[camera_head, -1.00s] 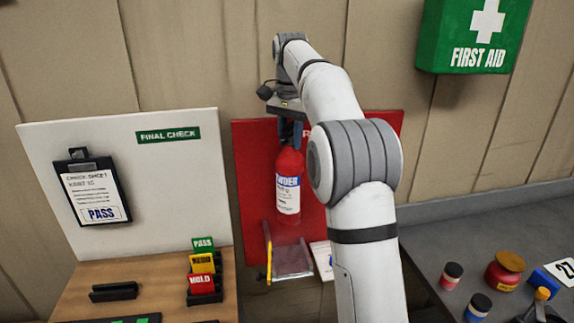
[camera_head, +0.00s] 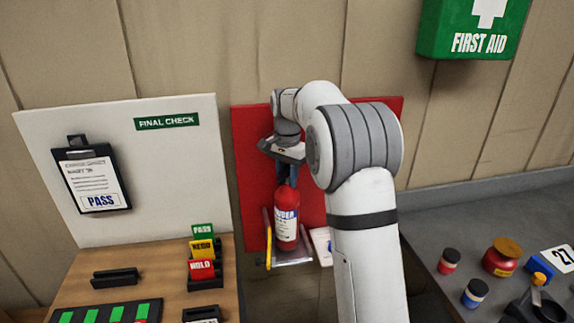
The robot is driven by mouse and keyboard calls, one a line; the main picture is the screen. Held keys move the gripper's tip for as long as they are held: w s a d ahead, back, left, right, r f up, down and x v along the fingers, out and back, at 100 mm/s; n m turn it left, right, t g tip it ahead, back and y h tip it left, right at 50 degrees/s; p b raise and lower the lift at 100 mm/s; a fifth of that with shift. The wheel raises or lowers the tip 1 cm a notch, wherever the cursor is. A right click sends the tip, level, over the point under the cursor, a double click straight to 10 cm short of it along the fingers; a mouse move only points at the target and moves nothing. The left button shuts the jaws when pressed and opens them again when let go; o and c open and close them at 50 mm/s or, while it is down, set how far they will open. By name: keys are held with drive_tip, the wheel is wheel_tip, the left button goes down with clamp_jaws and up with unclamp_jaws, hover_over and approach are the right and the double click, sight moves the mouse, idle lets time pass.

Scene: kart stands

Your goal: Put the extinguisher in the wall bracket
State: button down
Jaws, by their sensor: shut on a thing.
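The red extinguisher (camera_head: 286,220) with a white and blue label is upright in front of the red wall board (camera_head: 249,150). Its lower end is at the wall bracket (camera_head: 294,258), a grey shelf-like holder with a yellow strap end at its left. The base looks level with or within the bracket, but I cannot tell whether it touches. My gripper (camera_head: 287,180) comes down from above and is shut on the top of the extinguisher. The fingers are dark, and the extinguisher's head is partly hidden by them.
A wooden table at left holds PASS, REDO and HOLD cards (camera_head: 202,255) and a black holder (camera_head: 117,277). A white board (camera_head: 160,180) with a clipboard (camera_head: 93,180) stands behind. The grey counter (camera_head: 450,215) at right holds several jars. A first aid box (camera_head: 476,28) hangs above.

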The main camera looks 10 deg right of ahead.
drive_tip(key=shift+f, duration=0.6)
drive_tip(key=c, duration=1.1)
unclamp_jaws()
drive_tip(key=shift+f, duration=0.1)
